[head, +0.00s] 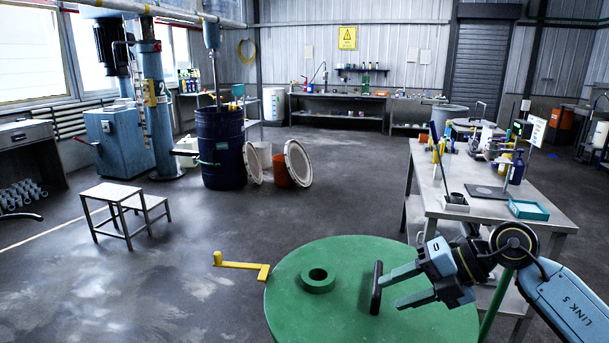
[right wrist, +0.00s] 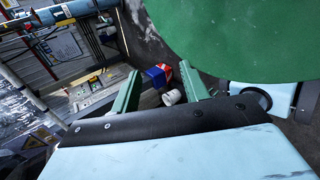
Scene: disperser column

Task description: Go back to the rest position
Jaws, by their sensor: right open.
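My right gripper (head: 396,287) comes in from the lower right in the head view, over the round green lid (head: 330,262). Its two fingers are spread apart with nothing held between them. A dark upright handle (head: 376,287) on the lid stands just left of the fingertips; I cannot tell whether they touch it. In the right wrist view, the open fingers (right wrist: 164,88) point away from the green disc (right wrist: 245,35), which fills the upper right. My left gripper does not show in either view.
A yellow crank (head: 241,266) sticks out left of the lid. A metal workbench (head: 470,205) with bottles and a teal tray (head: 528,210) stands close on the right. A step stool (head: 120,205) and a dark blue drum (head: 220,148) stand at left. The middle floor is clear.

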